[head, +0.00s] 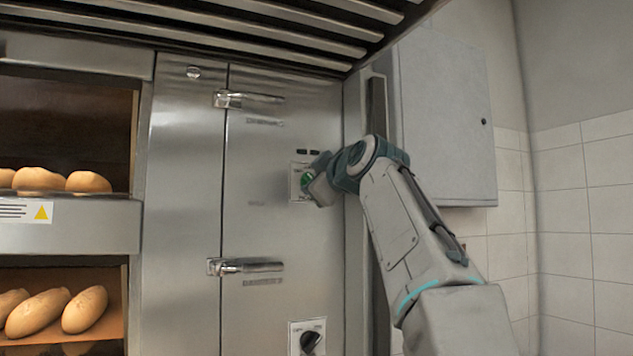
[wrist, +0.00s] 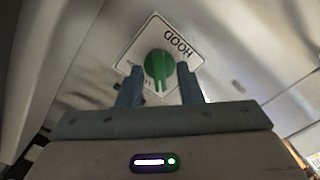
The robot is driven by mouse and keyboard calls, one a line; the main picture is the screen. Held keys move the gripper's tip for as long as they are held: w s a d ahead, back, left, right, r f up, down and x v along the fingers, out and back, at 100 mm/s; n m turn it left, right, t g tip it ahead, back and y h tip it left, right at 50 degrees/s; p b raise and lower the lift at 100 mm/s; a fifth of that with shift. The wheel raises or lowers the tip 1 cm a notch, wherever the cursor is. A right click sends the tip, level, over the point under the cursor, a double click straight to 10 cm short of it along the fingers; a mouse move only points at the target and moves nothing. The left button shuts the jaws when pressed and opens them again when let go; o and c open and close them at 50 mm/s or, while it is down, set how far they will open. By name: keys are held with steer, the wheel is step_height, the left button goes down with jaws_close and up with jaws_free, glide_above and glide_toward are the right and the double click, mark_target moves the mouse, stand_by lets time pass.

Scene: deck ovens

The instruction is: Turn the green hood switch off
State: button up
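The green hood switch (wrist: 158,64) is a round knob on a white plate (wrist: 190,50) marked HOOD, seen upside down in the wrist view. In the head view the switch (head: 307,180) sits on the steel panel, partly hidden by my gripper (head: 316,183). In the wrist view my gripper (wrist: 160,85) has its two fingers apart, one on each side of the knob's lower part. The fingers look open; I cannot tell if they touch the knob.
A black knob (head: 310,342) on a white plate is lower on the panel. A grey wall box (head: 445,120) hangs at right, and hood slats run overhead. Bread loaves (head: 88,182) lie in the ovens at left.

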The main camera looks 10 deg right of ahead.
steer(key=s+d+b, duration=0.2)
steer(key=s+b, duration=0.2)
steer(key=s, duration=0.9)
steer(key=shift+s+d+b, duration=0.3)
steer(key=shift+d, duration=0.05)
step_height(320, 180, down, 29)
steer(key=w+a+m+g+h, duration=0.1)
steer(key=a+m+g, duration=0.1)
steer(key=m+g, duration=0.5)
steer(key=s+f+m+g, duration=0.1)
steer(key=s+f+g, duration=0.1)
steer(key=s+f, duration=0.4)
steer(key=s+f+m+g+h, duration=0.1)
steer(key=s+f, duration=0.5)
steer(key=f, duration=1)
steer(key=s+a+f+m+g+h, duration=0.1)
steer(key=s+f+g, duration=0.3)
steer(key=f, duration=0.7)
steer(key=s+m, duration=0.1)
steer(key=s, duration=0.1)
steer(key=shift+s+m+g, duration=0.3)
steer(key=shift+s+g, duration=0.1)
steer(key=shift+a, duration=0.15)
